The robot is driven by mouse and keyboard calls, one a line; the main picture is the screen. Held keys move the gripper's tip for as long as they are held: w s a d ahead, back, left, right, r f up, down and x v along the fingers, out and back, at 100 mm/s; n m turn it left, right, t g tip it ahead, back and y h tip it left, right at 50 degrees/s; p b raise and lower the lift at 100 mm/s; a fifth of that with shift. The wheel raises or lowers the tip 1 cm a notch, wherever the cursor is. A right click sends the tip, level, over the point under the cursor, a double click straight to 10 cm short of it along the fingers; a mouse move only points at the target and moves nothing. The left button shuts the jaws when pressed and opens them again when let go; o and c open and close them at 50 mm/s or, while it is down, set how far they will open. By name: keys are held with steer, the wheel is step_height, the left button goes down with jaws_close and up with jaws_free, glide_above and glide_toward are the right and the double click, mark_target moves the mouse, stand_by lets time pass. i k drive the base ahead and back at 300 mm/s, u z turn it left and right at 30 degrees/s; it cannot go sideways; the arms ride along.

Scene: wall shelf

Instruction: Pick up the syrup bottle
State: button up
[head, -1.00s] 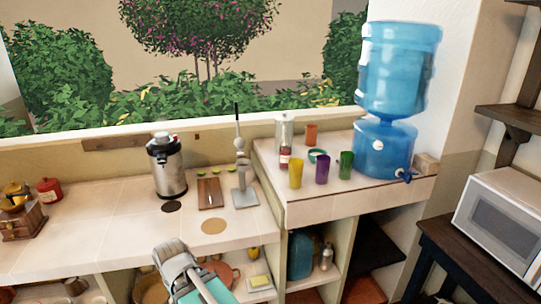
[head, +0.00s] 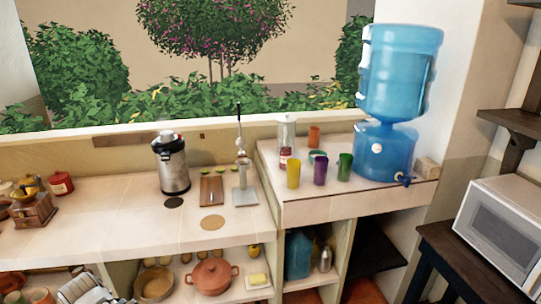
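A small dark red bottle with a pale label (head: 285,158) stands upright on the raised right-hand counter (head: 330,208), in front of a tall clear container (head: 287,130). It may be the syrup bottle; its label is too small to read.
Yellow (head: 293,174), purple (head: 320,171) and green (head: 345,167) cups stand close to the red bottle. A blue water dispenser (head: 385,150) is to their right. A steel airpot (head: 172,168) stands on the lower counter, whose left-middle is clear. An orange pot (head: 213,278) sits below.

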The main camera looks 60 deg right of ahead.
mark_target(285, 148)
steer(key=u, duration=0.55)
steer(key=k, duration=1.15)
steer(key=z, duration=1.05)
steer(key=i, duration=0.1)
steer(key=z, duration=0.6)
